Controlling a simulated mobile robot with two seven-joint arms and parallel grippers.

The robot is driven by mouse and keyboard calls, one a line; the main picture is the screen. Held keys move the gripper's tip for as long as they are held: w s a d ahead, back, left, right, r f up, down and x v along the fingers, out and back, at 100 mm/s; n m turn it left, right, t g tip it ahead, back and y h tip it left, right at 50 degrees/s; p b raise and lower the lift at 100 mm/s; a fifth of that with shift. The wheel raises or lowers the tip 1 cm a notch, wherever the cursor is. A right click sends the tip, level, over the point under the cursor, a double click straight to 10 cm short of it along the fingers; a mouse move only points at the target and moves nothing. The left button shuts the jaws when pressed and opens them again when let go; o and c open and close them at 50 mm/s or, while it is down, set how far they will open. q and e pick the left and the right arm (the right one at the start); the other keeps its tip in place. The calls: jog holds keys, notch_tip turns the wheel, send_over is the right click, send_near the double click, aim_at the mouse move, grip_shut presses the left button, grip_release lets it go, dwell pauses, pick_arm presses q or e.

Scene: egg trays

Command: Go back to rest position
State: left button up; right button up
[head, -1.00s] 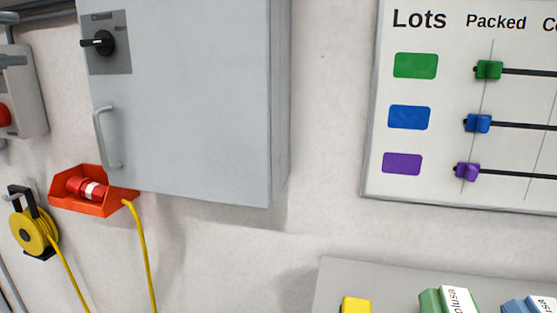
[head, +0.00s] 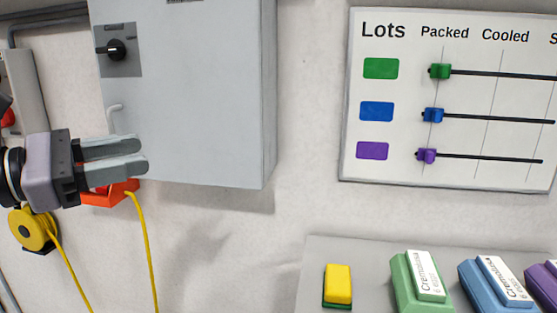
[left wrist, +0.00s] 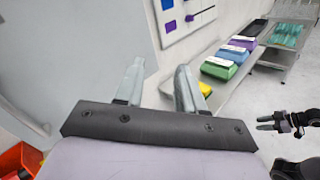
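My left gripper (head: 143,158) comes in from the left in the head view, in front of the grey wall cabinet. In the left wrist view its two grey fingers (left wrist: 160,77) stand apart with nothing between them. My right gripper (left wrist: 262,123) shows small at the right edge of the left wrist view, its fingers apart and empty. It is not in the head view.
The grey cabinet (head: 200,95) hangs on the wall above an orange holder (head: 105,196) and a yellow cable reel (head: 32,230). A Lots board (head: 450,100) hangs at right. Below it, a grey shelf (head: 318,262) bears yellow, green, blue and purple boxes.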

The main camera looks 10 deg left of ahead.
pick_arm(q)
notch_tip(320, 180, down, 26)
jog(key=w+n+t+y+p, duration=0.2)
jog(key=n+t+y, duration=0.5)
jog(key=n, duration=2.5)
jog(key=s+d+f+n+g+y, duration=0.2)
jog(key=s+f+n+g, duration=0.2)
jog(key=s+f+n, duration=0.4)
jog(key=s+d+f+n+g+y, duration=0.2)
jog(key=s+f+n+g, duration=0.2)
jog(key=s+f+n, duration=0.4)
notch_tip(320, 180, down, 8)
jog(key=shift+s+d+r+p, duration=0.15)
jog(key=shift+s+d+p, duration=0.15)
jog(key=shift+s+p, duration=0.25)
jog(key=shift+c, duration=0.2)
